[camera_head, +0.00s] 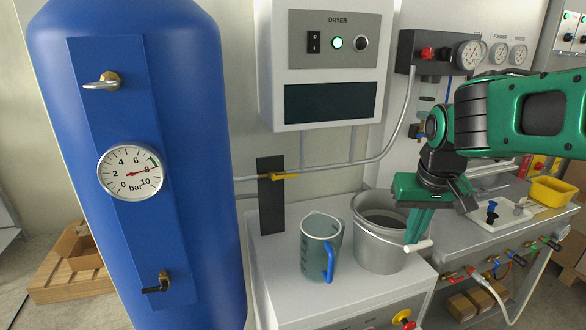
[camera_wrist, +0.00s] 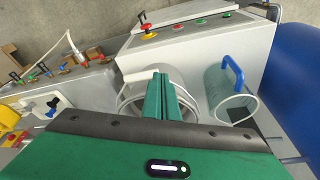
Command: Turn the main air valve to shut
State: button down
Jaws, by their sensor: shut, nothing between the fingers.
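A valve with a yellow lever (camera_head: 280,176) sits on the grey pipe between the blue tank and the dryer, in front of a dark plate. Its lever lies roughly along the pipe. The blue tank also carries a silver-handled valve (camera_head: 102,82) high up and a dark-handled valve (camera_head: 157,285) low down. I see no label telling which is the main air valve. My gripper (camera_head: 413,238) is shut and empty, pointing down over the right side of the grey bucket, well right of the yellow lever. Its closed fingers show in the wrist view (camera_wrist: 160,80).
The grey bucket (camera_head: 380,254) and a clear jug (camera_head: 319,262) with a blue handle stand on the white cabinet below the pipe. A bench with a yellow tray (camera_head: 553,191) and several small valves is at the right.

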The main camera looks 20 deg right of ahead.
jog(key=w+a+r+n+t+y, duration=0.1)
jog(key=w+a+r+n+t, duration=0.15)
jog(key=w+a+r, duration=0.7)
jog(key=w+a+r+n+t, duration=0.2)
jog(key=w+a+r+t, duration=0.35)
jog(key=w, duration=0.65)
jog(key=g, duration=0.1)
send_near(284, 176)
jog(key=w+d+f, duration=0.2)
jog(key=w+d, duration=0.1)
jog(key=w, duration=0.3)
jog(key=shift+s+d+f, duration=0.1)
jog(key=shift+s+f, duration=0.05)
jog(key=shift+f, duration=0.55)
